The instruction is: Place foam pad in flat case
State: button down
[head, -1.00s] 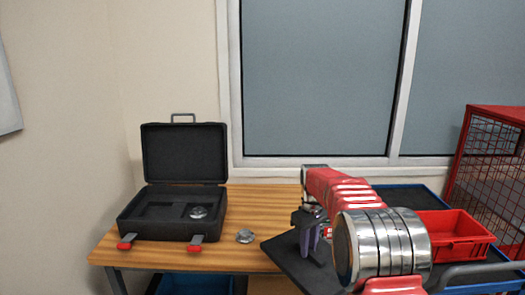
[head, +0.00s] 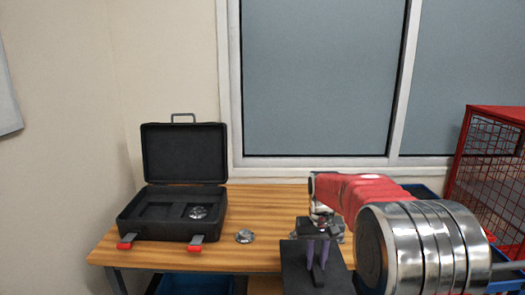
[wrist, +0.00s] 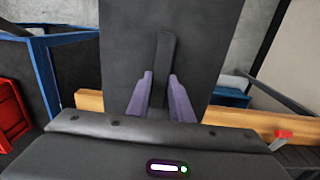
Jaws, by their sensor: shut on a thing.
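The foam pad (head: 294,262) is a dark flat slab with a raised rib on top. My gripper (head: 318,266) is shut on that rib, with purple fingers on both sides of it. In the wrist view the pad (wrist: 204,60) spreads out beyond the fingers (wrist: 160,108). The flat case (head: 168,231) is black and stands open at the left of the bench, its lid upright. Its left recess looks empty; its right recess holds a round metal part (head: 198,212). The pad is right of the case and apart from it.
A second round metal part (head: 245,236) lies on the wooden bench (head: 270,205), between case and pad. A red mesh cage (head: 485,165) stands at the right. A red bin (wrist: 12,110) and blue-railed cart (wrist: 68,60) show in the wrist view. The window is behind.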

aim_at(317, 289)
jog(key=s+f, duration=0.1)
jog(key=f, duration=0.1)
jog(key=s+f, duration=0.4)
jog(key=shift+f, duration=0.15)
jog(key=shift+a, duration=0.1)
dwell(0.4)
